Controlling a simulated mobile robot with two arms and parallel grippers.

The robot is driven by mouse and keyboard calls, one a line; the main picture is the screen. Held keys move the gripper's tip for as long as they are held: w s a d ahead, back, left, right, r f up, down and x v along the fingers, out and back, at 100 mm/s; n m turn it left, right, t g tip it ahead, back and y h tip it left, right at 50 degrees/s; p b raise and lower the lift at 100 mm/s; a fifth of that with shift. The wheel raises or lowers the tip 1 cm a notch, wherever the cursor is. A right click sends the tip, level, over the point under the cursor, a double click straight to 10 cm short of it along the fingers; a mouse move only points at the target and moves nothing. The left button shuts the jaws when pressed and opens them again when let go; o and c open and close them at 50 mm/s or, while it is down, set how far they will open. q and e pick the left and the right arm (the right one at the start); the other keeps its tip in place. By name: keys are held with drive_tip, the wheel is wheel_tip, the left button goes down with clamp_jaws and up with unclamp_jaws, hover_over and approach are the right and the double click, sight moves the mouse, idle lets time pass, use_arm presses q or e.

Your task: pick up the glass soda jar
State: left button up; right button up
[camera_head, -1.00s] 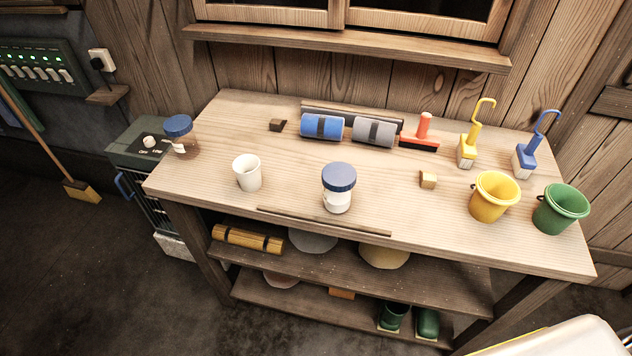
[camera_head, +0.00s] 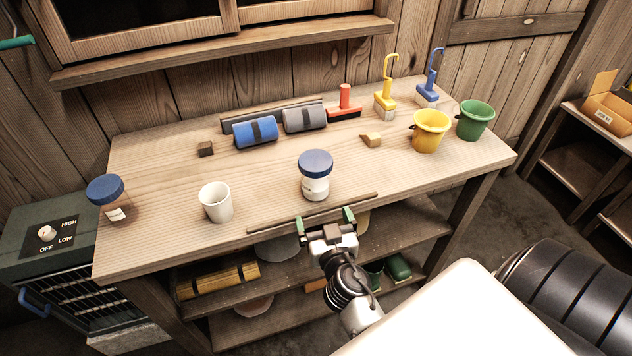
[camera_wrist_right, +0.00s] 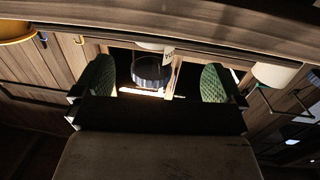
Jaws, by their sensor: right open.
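A jar with a blue lid and white contents (camera_head: 315,178) stands upright near the front middle of the workbench (camera_head: 160,240). A second blue-lidded jar (camera_head: 108,200), of clear brownish glass with a label, stands at the bench's left end. I cannot tell for certain which is the soda jar. My right gripper (camera_head: 326,222) is open and empty, just in front of the bench edge, below the middle jar in the picture. In the right wrist view, upside down, the middle jar's dark lid (camera_wrist_right: 152,72) appears between the green finger pads (camera_wrist_right: 156,88), not touching them. My left gripper is out of view.
A white cup (camera_head: 216,203) stands left of the middle jar. A thin strip (camera_head: 312,214) lies along the front edge. Bench space beside the jar is clear.

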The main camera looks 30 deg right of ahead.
sight(319, 187)
drive_tip(key=r, duration=0.2)
drive_tip(key=d, duration=0.1)
drive_tip(key=shift+w+r, duration=0.3)
drive_tip(key=shift+r, duration=0.1)
drive_tip(key=p+x, duration=0.1)
drive_tip(key=x, duration=0.3)
drive_tip(key=shift+a+r+p, duration=0.1)
drive_tip(key=shift+p, duration=0.3)
drive_tip(key=p+x, duration=0.1)
drive_tip(key=x, duration=0.4)
drive_tip(key=shift+w, duration=0.3)
drive_tip(key=shift+w+d+f, duration=0.25)
drive_tip(key=shift+d+f, duration=0.05)
drive_tip(key=shift+f, duration=0.05)
drive_tip(key=shift+s+r, duration=0.1)
drive_tip(key=shift+c, duration=0.5)
drive_tip(key=c, duration=1)
drive_tip(key=shift+c, duration=0.2)
drive_tip(key=shift+r, duration=0.15)
